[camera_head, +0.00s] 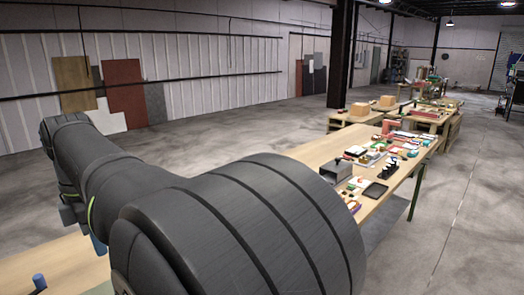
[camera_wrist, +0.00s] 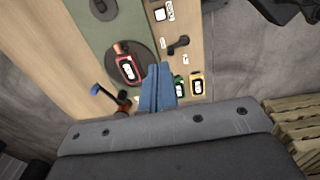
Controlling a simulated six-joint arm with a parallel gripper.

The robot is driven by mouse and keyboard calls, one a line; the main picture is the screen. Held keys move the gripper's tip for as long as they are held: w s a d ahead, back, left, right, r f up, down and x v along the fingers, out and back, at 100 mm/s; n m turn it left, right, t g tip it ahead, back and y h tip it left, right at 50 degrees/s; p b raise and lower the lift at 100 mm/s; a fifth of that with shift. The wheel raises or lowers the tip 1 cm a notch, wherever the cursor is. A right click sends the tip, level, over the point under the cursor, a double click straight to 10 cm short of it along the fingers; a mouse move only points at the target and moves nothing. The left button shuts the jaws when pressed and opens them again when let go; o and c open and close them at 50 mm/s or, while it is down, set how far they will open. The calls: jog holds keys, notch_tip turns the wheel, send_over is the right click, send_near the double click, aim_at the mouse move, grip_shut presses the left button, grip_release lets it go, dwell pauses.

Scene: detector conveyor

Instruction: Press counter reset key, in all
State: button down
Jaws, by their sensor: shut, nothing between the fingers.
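My gripper (camera_wrist: 160,68) shows in the wrist view as two blue fingers pressed together, with nothing between them. It is over a wooden board with a green strip (camera_wrist: 112,32). Just right of the fingers are a small green-framed piece (camera_wrist: 180,89) and a yellow-framed piece (camera_wrist: 197,84), both with pale labels. A small white key in a dark frame (camera_wrist: 159,14) is at the top, beside a label. I cannot read the labels or tell which piece is the counter reset key. I cannot tell whether the fingers touch anything. In the head view my arm hides most of the board.
Left of the fingers, a red labelled piece (camera_wrist: 126,68) lies on a dark disc. A blue-ended lever (camera_wrist: 97,90) stands lower left, a black lever (camera_wrist: 178,44) upper right. In the head view a long table (camera_head: 330,146) with many small items extends to the right.

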jog(key=shift+f, duration=0.15)
dwell(0.3)
notch_tip(320, 180, down, 21)
jog(key=s+n+t, duration=0.1)
jog(key=n+t, duration=0.8)
jog(key=n, duration=0.8)
jog(key=shift+s, duration=0.15)
jog(key=shift+d, duration=0.1)
jog(key=shift+f, duration=4.35)
jog(key=shift+f, duration=0.4)
